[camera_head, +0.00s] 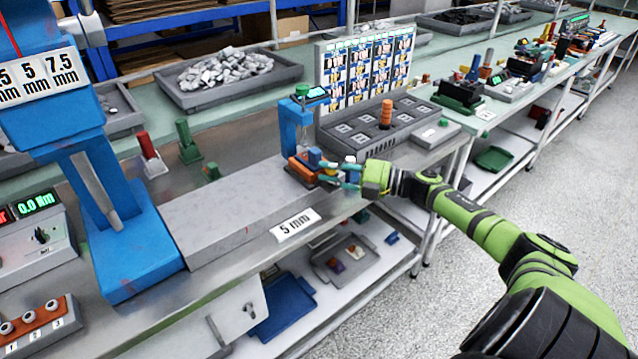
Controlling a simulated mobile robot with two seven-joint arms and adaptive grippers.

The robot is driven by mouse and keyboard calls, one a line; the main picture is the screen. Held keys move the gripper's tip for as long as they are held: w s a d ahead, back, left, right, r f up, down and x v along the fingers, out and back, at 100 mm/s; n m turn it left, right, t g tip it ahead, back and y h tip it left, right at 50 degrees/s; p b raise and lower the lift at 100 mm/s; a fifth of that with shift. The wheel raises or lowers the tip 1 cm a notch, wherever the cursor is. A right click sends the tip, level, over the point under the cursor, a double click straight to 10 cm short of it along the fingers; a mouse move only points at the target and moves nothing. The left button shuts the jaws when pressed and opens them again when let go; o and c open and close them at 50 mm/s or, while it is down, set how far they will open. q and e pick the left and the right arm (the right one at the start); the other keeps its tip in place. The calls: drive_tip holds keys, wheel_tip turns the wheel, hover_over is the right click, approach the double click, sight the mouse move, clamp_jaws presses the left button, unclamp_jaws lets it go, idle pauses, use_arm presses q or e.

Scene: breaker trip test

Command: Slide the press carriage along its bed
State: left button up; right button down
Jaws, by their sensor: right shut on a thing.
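The long grey bed (225,212) lies along the bench, with a "5 mm" label (295,225) at its front edge. At its right end stands what looks like the press carriage, a blue upright (294,128) with a small lit display on top. A small orange and blue part (303,169) sits at its foot. My right gripper (330,173) reaches in from the right and is shut at this part's right side. Its fingers partly hide what they hold, so the exact grip point is unclear. My left gripper is not in view.
A large blue press frame (135,240) stands at the bed's left end. A grey socket tray (385,128) with an orange peg is just behind my right gripper. A parts tray (228,82) lies at the back. The bed's top between frame and upright looks clear.

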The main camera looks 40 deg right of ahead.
drive_tip(key=shift+d+r, duration=0.2)
drive_tip(key=c, duration=1)
unclamp_jaws()
drive_tip(key=shift+f, duration=0.1)
drive_tip(key=shift+s, duration=0.1)
drive_tip(key=shift+s+d+f, duration=0.1)
drive_tip(key=shift+s+d, duration=0.1)
drive_tip(key=shift+s, duration=0.05)
drive_tip(key=v, duration=1.1)
drive_tip(key=shift+s+d, duration=0.1)
drive_tip(key=shift+d, duration=0.05)
